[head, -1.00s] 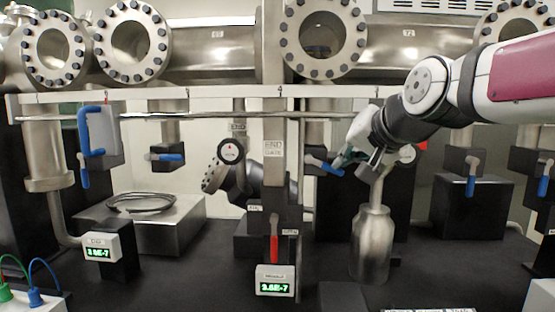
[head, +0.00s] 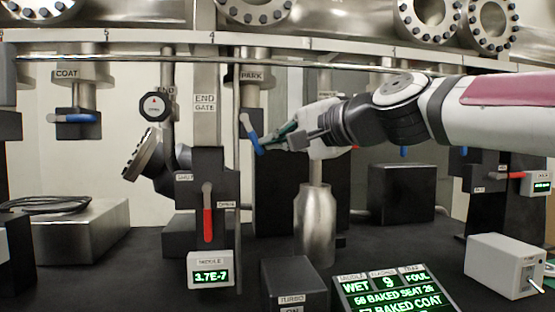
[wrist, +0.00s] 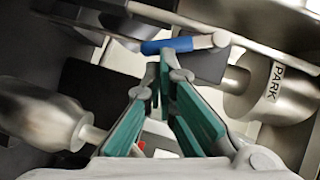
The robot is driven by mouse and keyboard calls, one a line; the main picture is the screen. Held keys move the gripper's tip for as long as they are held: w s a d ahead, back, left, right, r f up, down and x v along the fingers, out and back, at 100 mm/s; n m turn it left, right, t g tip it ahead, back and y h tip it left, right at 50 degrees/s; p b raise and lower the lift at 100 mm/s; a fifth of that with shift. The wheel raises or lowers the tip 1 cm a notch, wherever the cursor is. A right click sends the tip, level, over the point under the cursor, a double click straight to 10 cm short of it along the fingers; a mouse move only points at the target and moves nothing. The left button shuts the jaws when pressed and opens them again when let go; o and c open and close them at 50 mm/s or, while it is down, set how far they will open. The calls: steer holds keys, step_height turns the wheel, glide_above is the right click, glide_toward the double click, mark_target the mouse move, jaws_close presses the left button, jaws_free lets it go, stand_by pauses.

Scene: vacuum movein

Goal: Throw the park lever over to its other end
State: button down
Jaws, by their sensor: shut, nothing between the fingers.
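The park lever has a blue handle (head: 254,140) under the valve labelled PARK (head: 252,76). In the head view it slants steeply down and to the right from its pale pivot end. In the wrist view the blue handle (wrist: 168,45) lies across the top centre, with the PARK valve body (wrist: 265,88) to its right. My gripper (head: 266,146) is at the handle's lower end, on its right side. In the wrist view my gripper (wrist: 163,68) has its green-padded fingers shut and empty, with the tips close against the handle; exact contact is hard to tell.
A metal bottle (head: 315,225) stands below my gripper. The END GATE column (head: 206,103) with a red lever (head: 208,224) is to the left. A COAT valve with a blue lever (head: 74,118) is farther left. A pale rail (head: 300,62) runs above.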

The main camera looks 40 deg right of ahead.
mark_target(258, 154)
steer(key=f+b, duration=0.1)
steer(key=b, duration=0.1)
steer(key=w+a+f+b, duration=0.1)
steer(key=b, duration=0.1)
steer(key=shift+a+m+t, duration=0.3)
steer(key=shift+m, duration=0.1)
steer(key=shift+w+a+f+b, duration=0.15)
steer(key=shift+w+a+b, duration=0.1)
steer(key=shift+b, duration=0.35)
steer(key=shift+a+f, duration=0.1)
steer(key=shift+a, duration=0.15)
